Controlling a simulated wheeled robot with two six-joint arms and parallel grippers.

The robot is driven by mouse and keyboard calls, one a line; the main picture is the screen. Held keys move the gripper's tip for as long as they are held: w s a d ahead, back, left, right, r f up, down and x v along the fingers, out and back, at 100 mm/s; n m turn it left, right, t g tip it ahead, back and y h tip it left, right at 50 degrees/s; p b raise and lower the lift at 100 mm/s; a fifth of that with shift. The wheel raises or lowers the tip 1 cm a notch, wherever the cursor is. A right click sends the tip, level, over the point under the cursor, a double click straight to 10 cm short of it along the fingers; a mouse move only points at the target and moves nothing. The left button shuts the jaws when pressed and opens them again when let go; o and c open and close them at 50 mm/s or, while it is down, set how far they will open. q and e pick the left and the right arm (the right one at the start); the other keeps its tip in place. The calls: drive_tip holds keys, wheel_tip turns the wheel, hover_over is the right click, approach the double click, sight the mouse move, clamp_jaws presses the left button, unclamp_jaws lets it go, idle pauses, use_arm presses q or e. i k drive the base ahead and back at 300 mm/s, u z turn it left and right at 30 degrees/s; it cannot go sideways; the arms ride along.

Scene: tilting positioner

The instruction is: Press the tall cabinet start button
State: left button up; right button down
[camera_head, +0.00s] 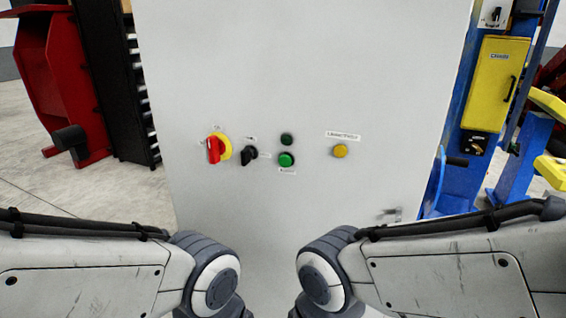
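A tall light grey cabinet (300,60) stands straight in front of me and fills the middle of the view. Its face carries a bright green button (286,160) with a small label under it. A darker green round element (287,139) sits just above. To the left are a black selector switch (250,153) and a red rotary switch (214,149) on a yellow plate. To the right is a yellow round button or lamp (340,150) under a label. My two arms come in from the lower left and lower right. Neither gripper is visible.
A red machine part (62,75) and a black ribbed unit (112,80) stand left of the cabinet. A blue frame with a yellow box (495,84) stands at the right. A small handle or latch (390,214) sits low on the cabinet. The cabinet face around the controls is clear.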

sight(285, 161)
drive_tip(key=u, duration=2.55)
drive_tip(key=k, duration=0.55)
drive_tip(key=z, duration=2.2)
